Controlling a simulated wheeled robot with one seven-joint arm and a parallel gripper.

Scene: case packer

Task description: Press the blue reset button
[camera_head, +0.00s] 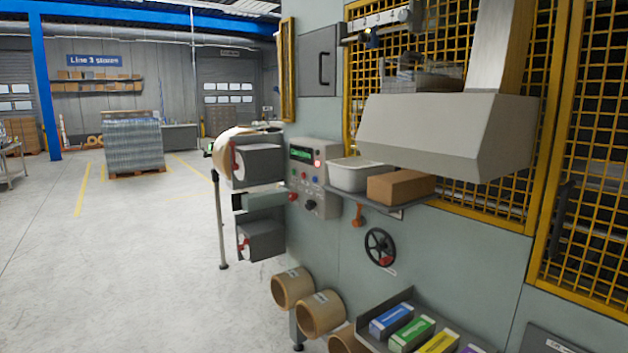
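The control panel (329,150) is on the left part of the grey-green machine front. It has a green display (300,154), a lit red lamp (317,163) and a row of small buttons. A red knob (293,197) and a black rotary switch (310,205) are below the row. My gripper is not in view.
A shelf right of the panel holds a white tub (349,178) and a brown box (400,187). A large grey hood (445,130) juts out above. A label roll unit (258,163) stands left of the panel. A handwheel (380,247) is below. The floor at left is clear.

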